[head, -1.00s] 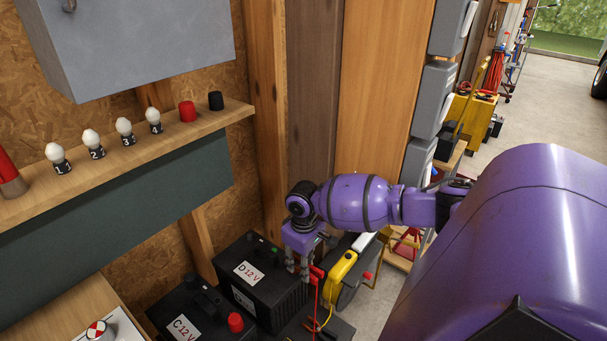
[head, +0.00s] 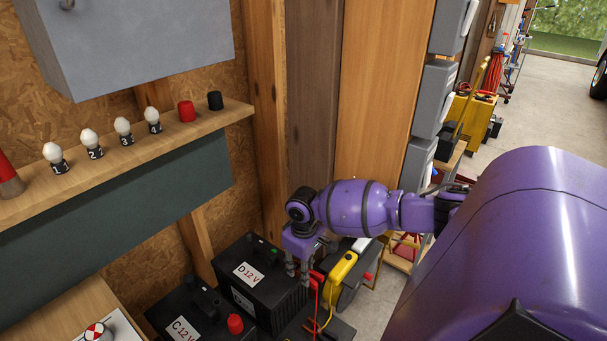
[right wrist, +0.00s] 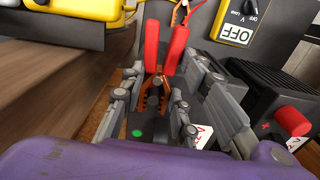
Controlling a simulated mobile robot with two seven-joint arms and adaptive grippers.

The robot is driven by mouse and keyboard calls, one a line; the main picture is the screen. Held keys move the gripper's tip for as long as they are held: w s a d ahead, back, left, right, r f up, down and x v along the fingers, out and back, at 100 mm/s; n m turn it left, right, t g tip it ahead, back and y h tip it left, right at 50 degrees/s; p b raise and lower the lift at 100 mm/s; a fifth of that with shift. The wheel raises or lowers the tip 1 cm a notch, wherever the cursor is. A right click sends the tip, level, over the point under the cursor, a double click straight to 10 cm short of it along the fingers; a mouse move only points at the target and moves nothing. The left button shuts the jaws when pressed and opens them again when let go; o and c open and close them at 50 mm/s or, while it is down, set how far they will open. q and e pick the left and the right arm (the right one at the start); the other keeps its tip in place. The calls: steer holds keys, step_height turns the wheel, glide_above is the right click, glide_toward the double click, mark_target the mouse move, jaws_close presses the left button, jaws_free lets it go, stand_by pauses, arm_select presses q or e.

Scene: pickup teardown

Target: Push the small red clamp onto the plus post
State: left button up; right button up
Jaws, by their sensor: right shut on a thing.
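The small red clamp has red handles and copper jaws. In the right wrist view the clamp (right wrist: 177,52) sits between the fingers of my right gripper (right wrist: 152,98), which is shut on it. The copper jaws are on both sides of a dark, round post-like part (right wrist: 153,101); I cannot tell how far down they sit. In the head view my right gripper (head: 303,272) is low at the right end of battery D (head: 268,285), and the clamp's red handles (head: 317,279) show beside it. Battery D's plus post is not clear there. My left gripper is not in view.
Battery C (head: 206,305) with a red cap (head: 235,324) stands in front of battery D. A yellow-edged device (head: 343,270) stands close to the right of the gripper. A wooden shelf (head: 205,132) with bulbs and two caps is above left.

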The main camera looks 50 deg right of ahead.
steer(key=o, duration=1.2)
steer(key=shift+o, duration=0.2)
